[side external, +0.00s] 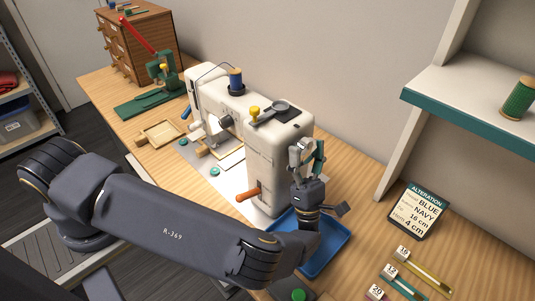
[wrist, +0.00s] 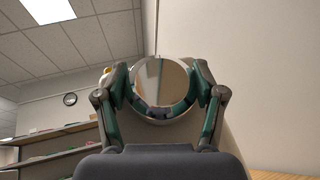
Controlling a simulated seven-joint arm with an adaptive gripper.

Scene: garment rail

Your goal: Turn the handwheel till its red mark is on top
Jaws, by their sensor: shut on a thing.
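The handwheel (wrist: 163,82) is a shiny round disc at the end of the white sewing machine (side external: 262,160). In the wrist view its face mirrors the room. My gripper (side external: 307,153) is at the right end of the machine, fingers upward. In the wrist view my gripper (wrist: 162,98) has a green-and-grey finger on each side of the wheel and is shut on it. In the side view the gripper largely hides the wheel. I cannot make out a red mark on the wheel in either view.
An orange handle (side external: 248,195) sticks out low on the machine's front. A blue tray (side external: 338,254) lies below my gripper. A sign (side external: 419,209) and labelled tools (side external: 428,266) are to the right. A shelf (side external: 450,105) with a green spool (side external: 517,98) overhangs the far right.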

